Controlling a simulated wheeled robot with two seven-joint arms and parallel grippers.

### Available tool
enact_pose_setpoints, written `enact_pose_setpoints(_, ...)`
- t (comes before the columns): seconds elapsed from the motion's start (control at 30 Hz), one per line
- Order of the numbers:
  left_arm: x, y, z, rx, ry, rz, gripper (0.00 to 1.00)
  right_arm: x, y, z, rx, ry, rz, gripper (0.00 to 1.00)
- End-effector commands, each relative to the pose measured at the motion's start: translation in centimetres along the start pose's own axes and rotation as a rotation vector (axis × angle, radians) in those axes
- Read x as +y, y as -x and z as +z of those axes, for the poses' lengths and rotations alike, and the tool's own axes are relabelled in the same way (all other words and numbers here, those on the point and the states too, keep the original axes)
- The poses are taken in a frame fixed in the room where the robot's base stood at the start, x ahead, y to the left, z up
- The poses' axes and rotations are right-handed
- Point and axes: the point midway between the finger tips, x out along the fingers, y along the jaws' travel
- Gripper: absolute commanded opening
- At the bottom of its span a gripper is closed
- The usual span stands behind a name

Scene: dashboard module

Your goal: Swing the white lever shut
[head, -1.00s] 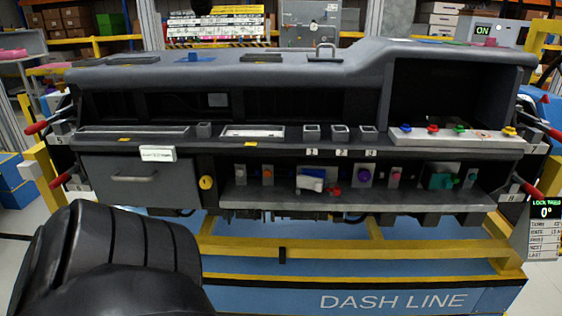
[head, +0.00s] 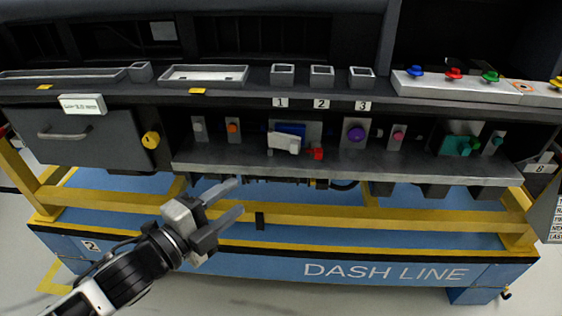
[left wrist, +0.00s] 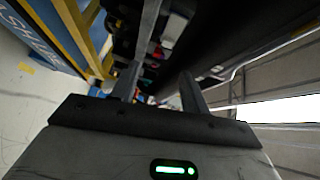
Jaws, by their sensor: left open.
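The white lever (head: 284,143) is on the lower shelf of the dashboard, in front of a blue part (head: 291,129) and left of a small red knob (head: 316,153). How far it is swung is hard to tell at this size. My left gripper (head: 239,195) is open and empty, below and left of the lever, in front of the yellow rail and clear of the shelf. Its two fingers also show in the left wrist view (left wrist: 160,88), where I cannot make out the lever clearly. My right gripper is out of view.
A grey shelf edge (head: 345,170) runs below the controls. A purple knob (head: 356,133) is right of the lever; orange (head: 233,127) and yellow (head: 151,139) knobs are left. A yellow rail (head: 330,217) crosses below. Open space lies before the shelf.

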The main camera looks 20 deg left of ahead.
Motion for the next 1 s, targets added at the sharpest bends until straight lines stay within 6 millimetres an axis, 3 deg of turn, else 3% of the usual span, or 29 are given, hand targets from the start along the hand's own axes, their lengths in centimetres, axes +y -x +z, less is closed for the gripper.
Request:
enact_pose_setpoints(0.1,-1.4,-0.5,-0.1,0.039,-0.149,-0.044,0.45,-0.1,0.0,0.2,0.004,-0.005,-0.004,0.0)
enact_pose_setpoints(0.27,-1.7,-2.3,-0.1,0.039,-0.156,-0.048,0.45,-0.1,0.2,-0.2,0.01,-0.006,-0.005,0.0)
enact_pose_setpoints(0.8,-2.0,-12.6,-0.5,0.036,-0.149,-0.045,0.45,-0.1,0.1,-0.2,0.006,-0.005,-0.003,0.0)
enact_pose_setpoints(1.0,-2.0,-15.2,-0.6,0.036,-0.148,-0.042,0.45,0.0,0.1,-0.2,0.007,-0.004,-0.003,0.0)
